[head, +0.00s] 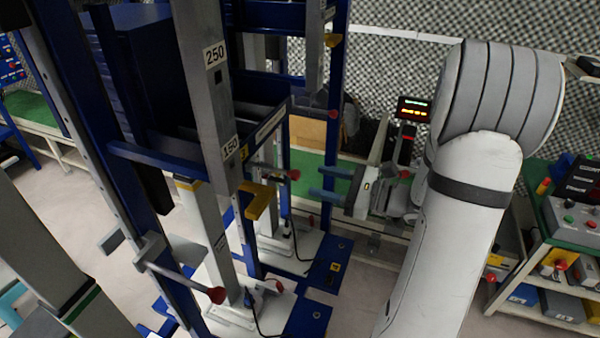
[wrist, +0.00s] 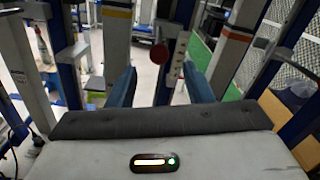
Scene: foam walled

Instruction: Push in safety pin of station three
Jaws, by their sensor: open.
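The safety pin's red knob (head: 294,174) sits on a short grey rod beside the upright marked with a yellow 3 (head: 243,168). My gripper (head: 316,183) is open, its two blue fingers pointing left at the knob, with a small gap between tips and knob. In the wrist view a dark red knob (wrist: 158,54) shows between and beyond the two fingers of my gripper (wrist: 159,72), roughly centred. Nothing is held between the fingers. How deep the pin sits in its hole cannot be told.
A yellow handle (head: 260,202) sticks out below the pin. Another red-knobbed pin (head: 217,294) is on the nearer frame. Blue and grey uprights crowd the left. A shelf trolley (head: 555,250) stands at the right, and a green bench (head: 318,165) lies behind.

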